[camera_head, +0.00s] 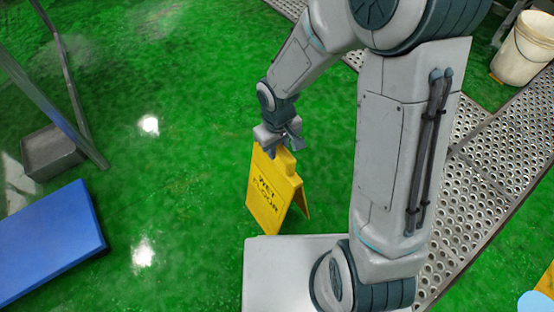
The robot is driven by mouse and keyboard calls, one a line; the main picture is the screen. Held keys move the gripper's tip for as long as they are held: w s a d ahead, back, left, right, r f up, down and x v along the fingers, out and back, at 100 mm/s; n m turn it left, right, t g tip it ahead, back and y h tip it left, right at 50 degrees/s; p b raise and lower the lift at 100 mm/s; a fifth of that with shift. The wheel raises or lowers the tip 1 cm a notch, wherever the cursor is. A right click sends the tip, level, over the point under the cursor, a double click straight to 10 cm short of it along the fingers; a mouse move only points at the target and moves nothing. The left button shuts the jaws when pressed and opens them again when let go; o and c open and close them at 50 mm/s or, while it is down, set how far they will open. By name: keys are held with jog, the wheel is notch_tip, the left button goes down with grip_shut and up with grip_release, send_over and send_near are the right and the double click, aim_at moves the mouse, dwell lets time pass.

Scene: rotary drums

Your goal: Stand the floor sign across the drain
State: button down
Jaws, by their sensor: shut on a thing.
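The yellow floor sign (268,203) reads "WET FLOOR" and stands upright on the green floor, its two panels spread apart at the bottom. My gripper (283,146) is shut on the top of the sign. Whether the sign's feet touch the floor is hard to tell. The drain may be the perforated metal grating (472,190) that runs diagonally on the right, behind my arm. My arm hides part of it. The sign is to the left of this grating, apart from it.
A blue slab (48,243) lies at the left, near a grey metal box (52,152) and metal posts. A white bucket (523,48) stands at the upper right beside the grating. Green floor around the sign is clear. A yellow object shows at the lower right edge.

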aim_at(277, 159)
jog(key=shift+f+b, duration=1.15)
jog(key=shift+f, duration=0.85)
jog(key=shift+f, duration=0.15)
jog(key=c, duration=1.2)
grip_release()
